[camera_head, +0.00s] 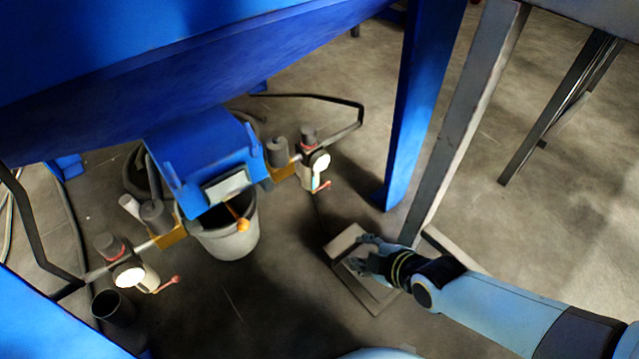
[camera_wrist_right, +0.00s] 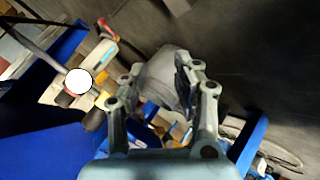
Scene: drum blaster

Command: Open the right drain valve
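The right drain valve (camera_head: 316,170) hangs on the pipe right of the blue hopper outlet, with a white round gauge and a small red handle (camera_head: 321,186). In the right wrist view, a red handle (camera_wrist_right: 107,27) and white gauge (camera_wrist_right: 78,81) show at upper left, outside the fingers. My right gripper (camera_head: 361,255) is below and right of the valve, apart from it. In the right wrist view its fingers (camera_wrist_right: 160,72) are spread with nothing gripped; a grey rounded thing, seemingly the bucket, lies beyond them. My left gripper is not in view.
A grey bucket (camera_head: 229,240) stands under the outlet (camera_head: 208,160). Another gauge valve (camera_head: 130,275) with a red handle is at left. A blue leg (camera_head: 415,100) and a grey post (camera_head: 465,120) stand right of the valve. A flat base plate (camera_head: 375,290) lies below my right gripper.

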